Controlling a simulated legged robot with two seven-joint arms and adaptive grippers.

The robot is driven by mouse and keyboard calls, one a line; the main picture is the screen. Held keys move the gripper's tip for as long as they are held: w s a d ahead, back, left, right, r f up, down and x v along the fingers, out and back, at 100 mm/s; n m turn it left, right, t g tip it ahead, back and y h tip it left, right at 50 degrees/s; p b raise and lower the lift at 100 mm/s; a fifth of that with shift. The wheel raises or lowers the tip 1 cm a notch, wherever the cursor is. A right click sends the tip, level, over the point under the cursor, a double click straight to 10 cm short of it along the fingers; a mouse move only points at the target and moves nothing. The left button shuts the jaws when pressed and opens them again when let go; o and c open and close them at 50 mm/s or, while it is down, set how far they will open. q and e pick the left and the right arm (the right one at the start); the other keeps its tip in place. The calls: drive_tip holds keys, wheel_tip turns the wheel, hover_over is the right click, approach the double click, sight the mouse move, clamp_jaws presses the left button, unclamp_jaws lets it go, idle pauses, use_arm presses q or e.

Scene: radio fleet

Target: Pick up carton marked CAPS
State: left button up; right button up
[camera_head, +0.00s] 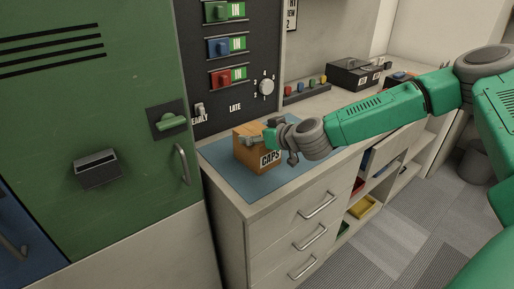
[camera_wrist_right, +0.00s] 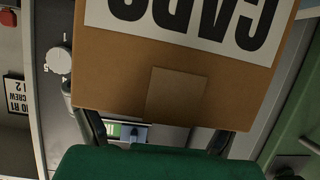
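The carton marked CAPS (camera_head: 246,153) is a brown box with a white label. In the head view it stands on the blue mat (camera_head: 231,178) on the counter, and I see no clear gap under it. My right gripper (camera_head: 277,134) reaches in from the right to its upper right side. In the right wrist view the carton (camera_wrist_right: 130,65) fills the upper middle, its lettering upside down. The dark fingers (camera_wrist_right: 160,135) stand apart at its lower edge. Their tips are hidden behind the carton, so I cannot tell whether they press on it. My left gripper is not in view.
A dark panel with switches and a knob (camera_head: 266,87) rises behind the carton. A green locker (camera_head: 100,130) stands to the left. A black box (camera_head: 350,75) sits farther right on the counter. Drawers (camera_head: 290,215) and shelves are below.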

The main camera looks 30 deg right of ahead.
drive_tip(key=shift+a, duration=0.3)
wheel_tip(320, 180, up, 9)
drive_tip(key=shift+d+r+p, duration=0.1)
drive_tip(key=shift+d+p, duration=0.05)
drive_tip(key=shift+p, duration=0.75)
drive_tip(key=shift+r, duration=0.4)
drive_tip(key=shift+f, duration=0.1)
